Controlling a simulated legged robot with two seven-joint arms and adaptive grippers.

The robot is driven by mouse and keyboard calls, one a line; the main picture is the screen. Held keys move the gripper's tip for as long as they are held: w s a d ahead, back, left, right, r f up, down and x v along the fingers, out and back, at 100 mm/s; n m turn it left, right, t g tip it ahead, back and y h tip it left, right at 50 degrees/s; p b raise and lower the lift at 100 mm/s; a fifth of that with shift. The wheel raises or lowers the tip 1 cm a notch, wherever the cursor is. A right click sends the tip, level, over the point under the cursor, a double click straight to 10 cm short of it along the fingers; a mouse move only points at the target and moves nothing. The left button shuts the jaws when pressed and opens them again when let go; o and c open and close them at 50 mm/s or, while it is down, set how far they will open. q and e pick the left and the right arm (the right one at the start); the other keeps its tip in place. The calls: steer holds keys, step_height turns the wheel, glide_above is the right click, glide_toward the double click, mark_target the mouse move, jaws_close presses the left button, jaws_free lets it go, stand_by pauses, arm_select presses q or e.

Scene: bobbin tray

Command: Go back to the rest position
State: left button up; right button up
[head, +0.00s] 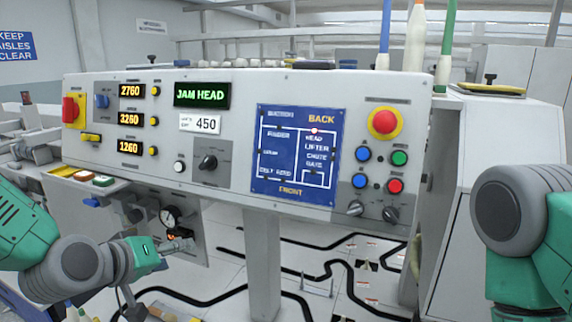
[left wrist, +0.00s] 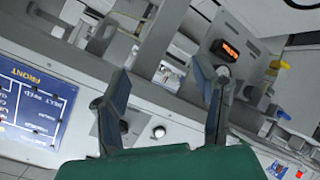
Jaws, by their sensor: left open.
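My left gripper (head: 178,243) is in front of the lower left of the machine, below the control panel (head: 225,190). In the left wrist view the two fingers of my left gripper (left wrist: 160,78) stand wide apart with nothing between them. My right arm (head: 515,215) shows at the right edge of the head view. Its gripper is out of the picture.
The panel carries a green JAM HEAD display (head: 202,95), a blue diagram (head: 296,155), a red mushroom button (head: 385,121) and several knobs. A round gauge (head: 170,217) sits close to my left gripper. A post (head: 262,260) stands under the panel.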

arm_select(q)
steer(key=s+a+f+m+g+y+b, duration=0.1)
steer(key=s+f+g, duration=0.2)
steer(key=s+f, duration=0.65)
steer(key=s+f+m+g+y, duration=0.1)
steer(key=s+f+m+g, duration=0.15)
steer(key=s+f, duration=0.7)
steer(key=s+a+f+m+g+y, duration=0.1)
steer(key=s+a+f+g, duration=0.1)
steer(key=s+f, duration=0.4)
steer(key=s+a+f+m+g+y+b, duration=0.1)
steer(key=s+a+f+g, duration=0.1)
steer(key=s+f, duration=0.5)
steer(key=shift+s+g, duration=0.25)
steer(key=shift+g, duration=0.2)
steer(key=shift+w+f, duration=0.1)
steer(key=shift+w, duration=0.05)
